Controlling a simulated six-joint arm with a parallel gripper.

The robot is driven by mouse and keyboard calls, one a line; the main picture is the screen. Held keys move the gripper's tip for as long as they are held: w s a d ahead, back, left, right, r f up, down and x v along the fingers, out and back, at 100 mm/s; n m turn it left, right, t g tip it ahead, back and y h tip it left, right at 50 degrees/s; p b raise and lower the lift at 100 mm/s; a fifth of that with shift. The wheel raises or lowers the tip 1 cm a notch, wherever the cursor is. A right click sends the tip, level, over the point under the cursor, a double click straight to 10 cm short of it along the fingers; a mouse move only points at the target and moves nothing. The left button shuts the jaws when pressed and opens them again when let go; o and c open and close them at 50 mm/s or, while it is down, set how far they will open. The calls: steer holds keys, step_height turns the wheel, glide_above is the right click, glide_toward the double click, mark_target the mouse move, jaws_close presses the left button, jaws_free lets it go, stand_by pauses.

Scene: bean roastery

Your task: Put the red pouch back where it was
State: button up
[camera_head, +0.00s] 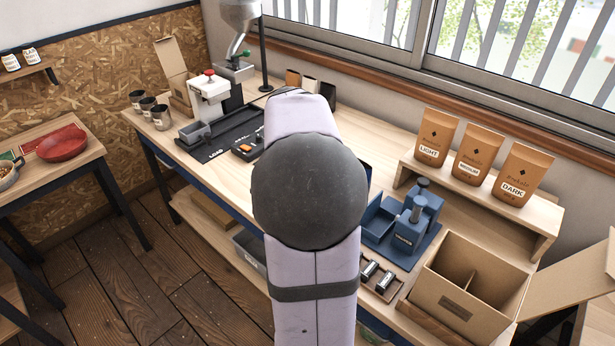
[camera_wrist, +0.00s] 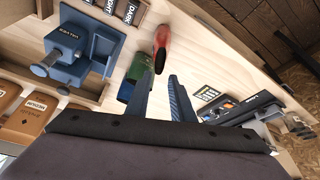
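In the wrist view, the red pouch (camera_wrist: 162,38) is on the pale wooden worktop (camera_wrist: 195,60), just beyond my fingertips. A green pouch (camera_wrist: 141,66) lies close to it, partly behind my left finger, and a blue pouch (camera_wrist: 127,90) is beside the green one. My gripper (camera_wrist: 162,76) is open, with an empty gap between its two dark fingers. In the head view my arm covers the gripper and nearly all of the pouches.
A blue press-like device (camera_head: 408,222) stands right of my arm, near a divided cardboard box (camera_head: 468,285). Brown bags labelled LIGHT (camera_head: 436,137) and DARK (camera_head: 523,175) stand on a raised shelf. A white-and-black machine (camera_head: 212,100) stands to the left.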

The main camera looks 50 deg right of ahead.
steer(key=a+f+n+y, duration=0.1)
steer(key=a+f+n, duration=0.3)
steer(key=a, duration=0.6)
steer(key=a+f+n+y, duration=0.2)
steer(key=a+f+n, duration=0.1)
steer(key=a, duration=0.8)
steer(key=s+a+f+n, duration=0.3)
steer(key=s+a, duration=0.1)
steer(key=a, duration=0.2)
steer(key=s+a+f+n+g+y, duration=0.1)
steer(key=s+a+f+n, duration=0.1)
steer(key=s+a, duration=0.3)
steer(key=shift+a+f+n+g, duration=0.3)
steer(key=shift+a+f+n, duration=0.1)
steer(key=shift+a+n, duration=0.35)
steer(key=shift+w+d, duration=0.1)
step_height(320, 180, down, 10)
steer(key=b, duration=1)
